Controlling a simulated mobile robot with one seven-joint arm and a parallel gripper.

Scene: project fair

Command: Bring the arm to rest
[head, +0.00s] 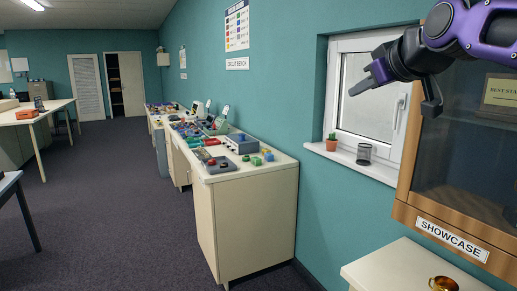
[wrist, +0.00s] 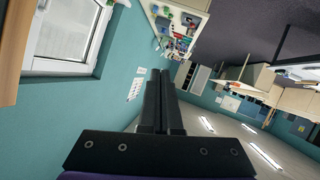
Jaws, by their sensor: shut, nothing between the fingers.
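My purple and black arm (head: 487,30) reaches in from the upper right of the head view, raised in front of the window and the showcase. My gripper (head: 356,88) points left, in the air and apart from everything. In the wrist view the two black fingers of my gripper (wrist: 154,72) lie side by side, shut and empty.
A wooden, glass-fronted showcase (head: 452,235) hangs at right above a white cabinet (head: 405,268) bearing a gold cup (head: 443,284). A sill (head: 345,158) holds a plant (head: 332,142) and mesh cup (head: 364,153). A cluttered bench (head: 245,172) lines the wall.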

